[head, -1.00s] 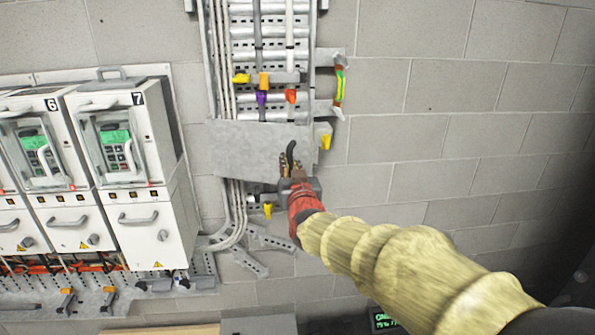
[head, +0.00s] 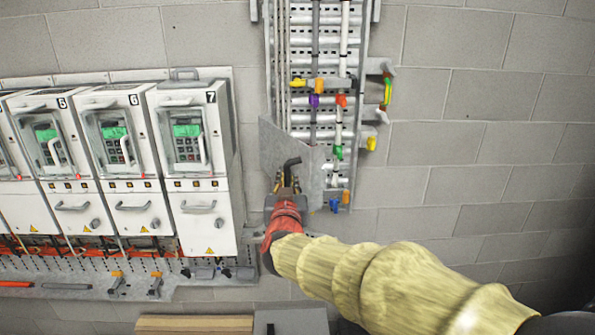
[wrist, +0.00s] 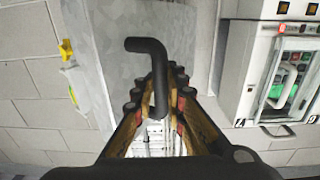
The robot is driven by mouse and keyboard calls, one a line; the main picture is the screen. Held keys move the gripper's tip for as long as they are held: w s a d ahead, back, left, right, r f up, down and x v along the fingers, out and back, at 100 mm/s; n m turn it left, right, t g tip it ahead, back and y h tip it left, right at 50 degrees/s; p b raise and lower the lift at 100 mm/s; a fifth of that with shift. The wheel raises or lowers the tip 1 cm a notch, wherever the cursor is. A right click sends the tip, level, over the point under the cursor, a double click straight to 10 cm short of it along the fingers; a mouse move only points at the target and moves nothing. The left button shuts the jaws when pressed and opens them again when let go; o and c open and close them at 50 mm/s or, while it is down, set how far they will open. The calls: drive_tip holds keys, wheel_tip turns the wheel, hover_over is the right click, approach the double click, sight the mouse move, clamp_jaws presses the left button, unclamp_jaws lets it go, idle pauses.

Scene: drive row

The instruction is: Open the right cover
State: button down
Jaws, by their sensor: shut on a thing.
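The cover is a plain grey metal plate (head: 270,147) in front of the cable tray. My gripper (head: 284,182) is shut on this handle. In the wrist view the fingers (wrist: 158,92) close around the handle's stem (wrist: 150,48), with the plate (wrist: 112,30) behind. The plate's hinge is hidden from view.
Behind the plate the cable tray (head: 300,50) carries pipes and coloured fittings, including a green one (head: 338,152) and a blue one (head: 334,205). White drive cabinets, the nearest marked 7 (head: 211,97), stand close on the left. The block wall (head: 480,160) on the right is clear.

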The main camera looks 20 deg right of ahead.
drive_tip(key=w+a+m+g+h+p, duration=0.1)
drive_tip(key=a+m+g+h+p, duration=0.1)
drive_tip(key=a, duration=0.4)
drive_tip(key=w+a+m+g+h+p, duration=0.2)
drive_tip(key=a+m+h+p, duration=0.1)
drive_tip(key=a+h+p, duration=0.2)
drive_tip(key=shift+w+a+p, duration=0.25)
drive_tip(key=shift+a+p, duration=0.25)
drive_tip(key=shift+p, duration=0.15)
drive_tip(key=c, duration=1.9)
unclamp_jaws()
drive_tip(key=v, duration=1.2)
drive_tip(key=shift+a, duration=0.1)
